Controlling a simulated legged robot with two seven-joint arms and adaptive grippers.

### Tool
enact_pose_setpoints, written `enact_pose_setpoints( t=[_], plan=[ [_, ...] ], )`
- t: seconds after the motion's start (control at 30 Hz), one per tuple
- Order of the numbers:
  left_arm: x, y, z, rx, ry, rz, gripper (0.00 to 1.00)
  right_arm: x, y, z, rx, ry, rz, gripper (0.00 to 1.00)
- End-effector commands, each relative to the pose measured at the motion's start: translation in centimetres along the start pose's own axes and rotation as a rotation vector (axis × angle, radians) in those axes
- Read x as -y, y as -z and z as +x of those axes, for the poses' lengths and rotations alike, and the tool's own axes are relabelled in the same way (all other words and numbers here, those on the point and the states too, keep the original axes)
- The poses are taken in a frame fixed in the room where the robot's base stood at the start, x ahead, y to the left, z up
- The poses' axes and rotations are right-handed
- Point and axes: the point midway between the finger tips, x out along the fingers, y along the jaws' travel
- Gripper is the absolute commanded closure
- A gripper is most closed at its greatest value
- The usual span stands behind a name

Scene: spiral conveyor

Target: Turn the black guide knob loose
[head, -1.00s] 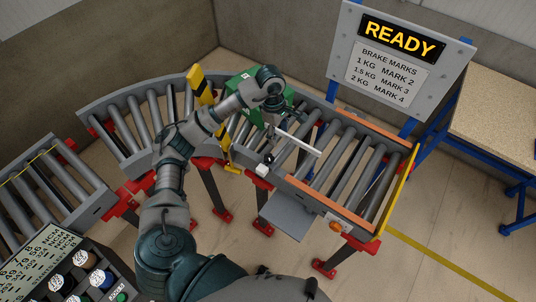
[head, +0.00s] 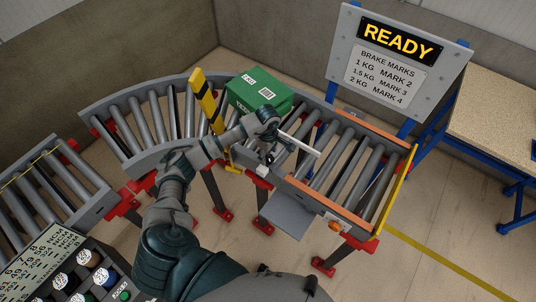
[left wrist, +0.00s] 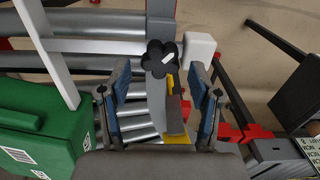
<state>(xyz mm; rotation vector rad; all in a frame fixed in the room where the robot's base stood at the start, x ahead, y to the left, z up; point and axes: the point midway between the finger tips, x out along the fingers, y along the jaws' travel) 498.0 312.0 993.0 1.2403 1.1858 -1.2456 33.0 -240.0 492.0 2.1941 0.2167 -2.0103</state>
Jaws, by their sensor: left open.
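The black guide knob (left wrist: 157,60) has a lobed rim and a white pointer mark, and it shows in the left wrist view just beyond my fingertips. It sits beside a white block (left wrist: 199,46) at the conveyor's side rail. My left gripper (left wrist: 159,82) is open, with one blue-padded finger on each side of the knob's line. No contact with the knob shows. In the head view the left gripper (head: 268,142) is above the near rail and largely hidden by its own wrist. My right gripper is not in view.
A white guide bar (head: 298,143) lies across the rollers close to my gripper. A sign (head: 398,60) reads READY. Rollers to the right are clear.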

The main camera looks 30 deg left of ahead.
Motion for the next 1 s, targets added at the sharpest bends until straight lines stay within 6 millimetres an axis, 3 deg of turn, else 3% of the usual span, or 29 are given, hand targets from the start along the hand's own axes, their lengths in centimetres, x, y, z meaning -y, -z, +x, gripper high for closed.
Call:
enact_pose_setpoints(
  t=[0.13, 0.43, 0.7, 1.0],
  plan=[
    [0.00, -0.25, 1.11, 0.000, -0.001, 0.002, 0.37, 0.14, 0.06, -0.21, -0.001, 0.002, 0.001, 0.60],
    [0.02, -0.13, 1.45, 0.000, 0.000, 0.002, 0.37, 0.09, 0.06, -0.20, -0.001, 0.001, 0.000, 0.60],
    [0.00, -0.03, 1.46, 0.001, -0.001, 0.001, 0.96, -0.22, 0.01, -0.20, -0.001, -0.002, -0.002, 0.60],
    [-0.05, 0.06, 1.45, -0.001, -0.001, -0.004, 0.97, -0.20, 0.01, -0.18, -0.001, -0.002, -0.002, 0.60]
  ],
)
